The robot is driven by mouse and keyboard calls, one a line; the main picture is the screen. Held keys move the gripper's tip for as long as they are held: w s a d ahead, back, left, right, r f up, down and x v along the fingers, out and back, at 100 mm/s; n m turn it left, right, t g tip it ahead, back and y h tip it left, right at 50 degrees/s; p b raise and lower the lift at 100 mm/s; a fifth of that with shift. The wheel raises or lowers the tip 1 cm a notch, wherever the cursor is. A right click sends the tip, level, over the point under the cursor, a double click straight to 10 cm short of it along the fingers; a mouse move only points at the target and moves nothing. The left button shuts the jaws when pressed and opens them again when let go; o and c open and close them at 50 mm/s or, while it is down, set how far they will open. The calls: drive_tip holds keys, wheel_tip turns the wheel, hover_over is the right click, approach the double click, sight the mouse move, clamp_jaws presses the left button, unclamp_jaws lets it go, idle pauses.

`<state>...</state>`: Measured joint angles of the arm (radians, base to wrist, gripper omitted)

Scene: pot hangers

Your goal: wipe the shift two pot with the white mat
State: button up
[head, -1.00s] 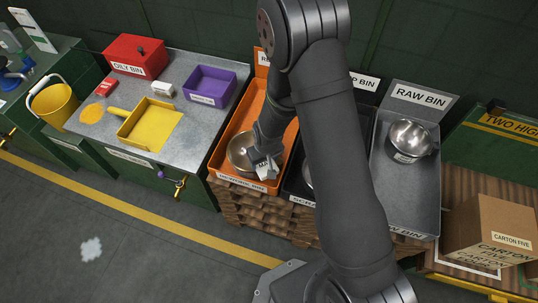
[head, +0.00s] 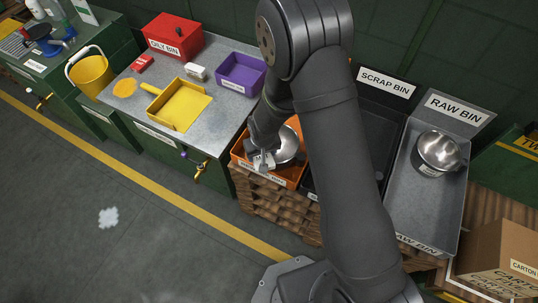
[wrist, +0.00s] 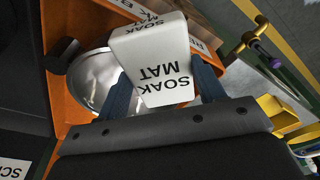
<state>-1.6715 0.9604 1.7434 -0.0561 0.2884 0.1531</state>
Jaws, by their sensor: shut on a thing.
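My gripper (head: 263,160) is shut on a white block-like mat (wrist: 158,62) marked SOAK MAT, which lies between its two dark blue fingers in the wrist view. A shiny steel pot (head: 288,144) sits in the orange bin (head: 295,175). In the wrist view the pot (wrist: 100,75) lies behind and left of the mat, which covers part of it. The gripper and mat are at the pot's front left side in the head view. I cannot tell whether the mat touches the pot. No readable shift label shows on this pot.
A second steel pot (head: 437,150) stands in the grey raw bin (head: 420,220). The black scrap bin (head: 385,120) lies between, partly behind my arm. A yellow dustpan-like tray (head: 180,108), purple bin (head: 240,72) and red oily bin (head: 172,38) stand on the bench at left.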

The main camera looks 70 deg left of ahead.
drive_tip(key=shift+s+a, duration=0.75)
drive_tip(key=shift+a, duration=0.25)
drive_tip(key=shift+w+d+r, duration=0.1)
drive_tip(key=shift+r, duration=3.9)
drive_tip(key=shift+r, duration=0.15)
drive_tip(key=shift+r, duration=2.85)
